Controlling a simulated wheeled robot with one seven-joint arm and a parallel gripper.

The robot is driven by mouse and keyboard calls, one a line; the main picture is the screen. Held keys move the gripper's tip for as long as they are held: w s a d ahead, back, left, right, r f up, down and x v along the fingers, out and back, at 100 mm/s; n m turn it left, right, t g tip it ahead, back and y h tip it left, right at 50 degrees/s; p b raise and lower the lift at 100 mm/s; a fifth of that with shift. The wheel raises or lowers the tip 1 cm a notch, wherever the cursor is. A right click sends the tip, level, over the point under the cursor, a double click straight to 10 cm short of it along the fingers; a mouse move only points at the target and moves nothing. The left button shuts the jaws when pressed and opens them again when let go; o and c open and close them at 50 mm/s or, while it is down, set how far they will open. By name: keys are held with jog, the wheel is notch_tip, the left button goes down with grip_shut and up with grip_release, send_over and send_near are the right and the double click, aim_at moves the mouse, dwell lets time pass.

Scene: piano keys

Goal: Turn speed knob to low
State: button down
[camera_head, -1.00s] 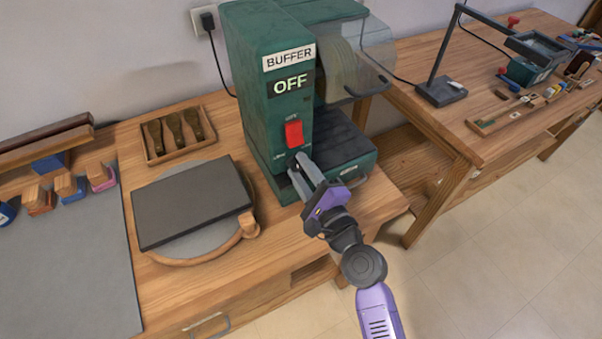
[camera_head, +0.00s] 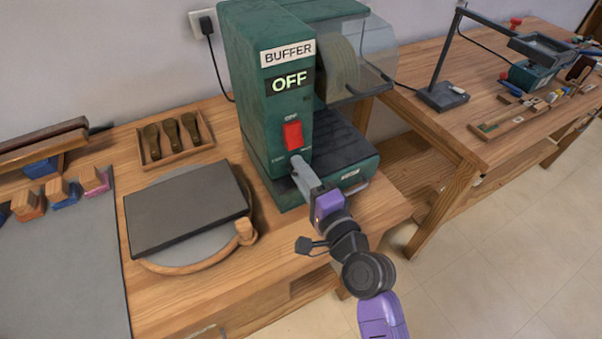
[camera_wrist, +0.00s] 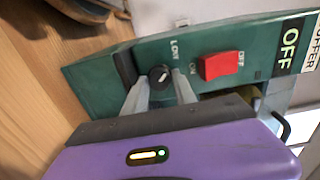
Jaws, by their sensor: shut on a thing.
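The speed knob (camera_wrist: 160,77) is a small black dial with a white pointer mark, low on the front of the green buffer (camera_head: 242,90). The pointer is slanted and does not clearly line up with the label. My gripper (camera_wrist: 159,82) is shut on the knob, one finger on each side. In the head view my gripper (camera_head: 298,164) reaches the buffer's front below the red switch and hides the knob. The red switch (camera_head: 292,134) also shows in the wrist view (camera_wrist: 221,66).
The buffer's display (camera_head: 289,82) reads OFF. A dark slab (camera_head: 185,210) on a round board lies left of the buffer. A wooden tray (camera_head: 172,138) with brushes stands behind it. A second bench (camera_head: 440,130) with a lamp is at the right.

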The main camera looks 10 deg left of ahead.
jog(key=c, duration=1)
grip_release()
jog(key=shift+s+f, duration=0.15)
